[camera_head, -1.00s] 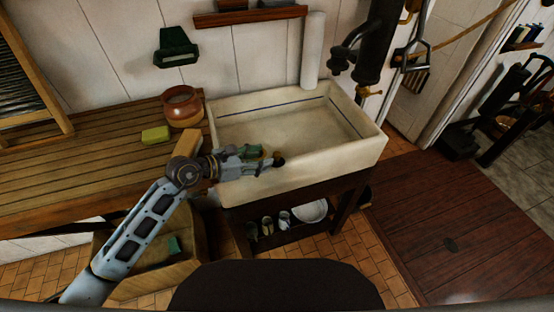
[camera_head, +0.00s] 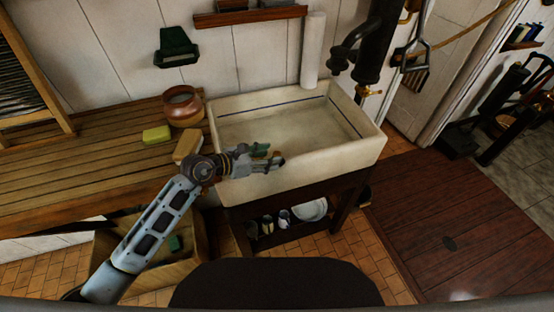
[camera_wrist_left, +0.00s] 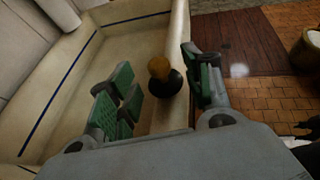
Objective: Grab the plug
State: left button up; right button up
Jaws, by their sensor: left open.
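The plug (camera_wrist_left: 160,72) has a rounded orange-brown knob on a black base and sits at the front rim of the pale sink (camera_head: 350,155) in the left wrist view. In the head view I cannot make the plug out clearly behind the fingers. My left gripper (camera_head: 273,155) is open at the sink's front rim. In the left wrist view its green-padded fingers (camera_wrist_left: 160,95) stand on either side of the plug, with gaps showing on both sides. My right gripper is not in view.
A wooden counter (camera_head: 85,165) left of the sink holds a brown pot (camera_head: 183,108), a yellow-green sponge (camera_head: 156,134) and a tan block (camera_head: 188,145). A wooden crate (camera_head: 185,272) stands below. A dark pump (camera_head: 375,45) rises behind the sink.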

aim_at(275, 154)
pick_arm(q)
jog(key=shift+r+p+x, duration=0.2)
jog(key=shift+p+x, duration=0.15)
jog(key=shift+x, duration=1.85)
jog(key=shift+a, duration=0.1)
grip_shut()
jog(key=shift+r, duration=0.1)
notch_tip(275, 154, up, 28)
jog(key=b, duration=0.2)
jog(key=shift+b, duration=0.35)
